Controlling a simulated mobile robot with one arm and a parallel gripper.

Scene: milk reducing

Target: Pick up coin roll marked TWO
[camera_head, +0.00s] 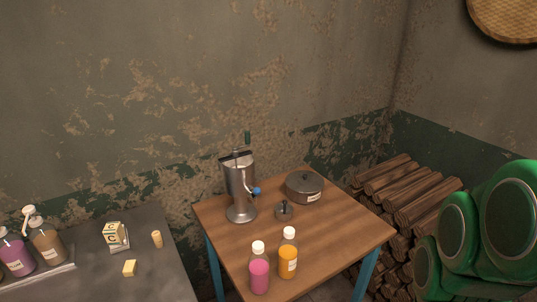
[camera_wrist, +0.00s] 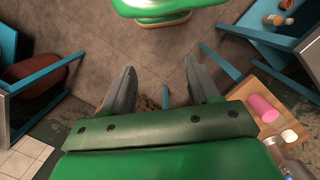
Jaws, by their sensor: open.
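No marking reading TWO is legible in either view, so I cannot tell which thing is that coin roll. A small tan upright cylinder (camera_head: 157,239) stands on the dark counter (camera_head: 165,275) at the lower left of the head view. Several small brown and orange round things (camera_wrist: 278,19) sit on a blue-edged table at the top right of the wrist view, too small to identify. My gripper (camera_wrist: 160,75) is open and empty, with bare floor between its fingers in the wrist view.
A boxy carton marked C (camera_head: 116,236) and pump bottles (camera_head: 46,246) stand on the counter. Firewood (camera_head: 405,195) is stacked behind.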

